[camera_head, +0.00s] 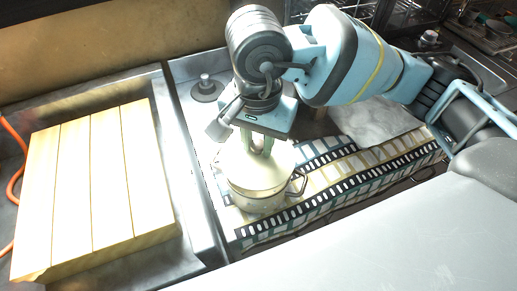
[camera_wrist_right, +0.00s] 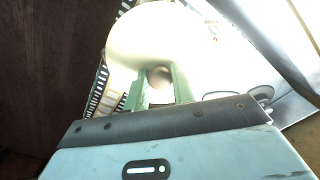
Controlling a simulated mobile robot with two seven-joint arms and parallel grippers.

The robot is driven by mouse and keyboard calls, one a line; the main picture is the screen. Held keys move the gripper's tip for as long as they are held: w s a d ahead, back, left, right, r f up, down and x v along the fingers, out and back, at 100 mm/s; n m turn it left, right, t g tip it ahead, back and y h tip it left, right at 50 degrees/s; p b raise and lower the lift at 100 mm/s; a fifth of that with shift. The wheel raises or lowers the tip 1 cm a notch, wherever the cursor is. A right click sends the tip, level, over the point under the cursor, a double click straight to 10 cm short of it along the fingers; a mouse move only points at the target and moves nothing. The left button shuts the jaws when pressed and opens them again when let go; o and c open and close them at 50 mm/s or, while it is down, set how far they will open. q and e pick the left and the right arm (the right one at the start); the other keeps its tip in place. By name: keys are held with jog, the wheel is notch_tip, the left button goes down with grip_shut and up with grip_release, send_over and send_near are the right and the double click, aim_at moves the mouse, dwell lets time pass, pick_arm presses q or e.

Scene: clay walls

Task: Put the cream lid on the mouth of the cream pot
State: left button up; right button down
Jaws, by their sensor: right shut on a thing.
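The cream pot (camera_head: 262,202) stands upright on the patterned cloth, with metal handles at its sides. The round cream lid (camera_head: 258,172) is over the pot's mouth and hides the opening. I cannot tell whether it rests on the rim or hovers just above it. My right gripper (camera_head: 261,148) points down from above, with its green fingers shut on the lid's knob. My left gripper is not in view.
A patterned cloth (camera_head: 335,183) lies under the pot. A slatted wooden board (camera_head: 95,180) lies on the left, past a counter seam. A small grey knobbed object (camera_head: 206,90) stands behind the pot. A pale grey cloth-like thing (camera_head: 375,122) lies behind on the right.

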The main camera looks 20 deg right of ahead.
aim_at(258, 147)
jog(key=shift+f, duration=0.15)
notch_tip(258, 147, down, 3)
jog(key=shift+f, duration=0.15)
jog(key=shift+f, duration=0.2)
jog(key=c, duration=1.2)
grip_release()
jog(key=shift+o, duration=0.2)
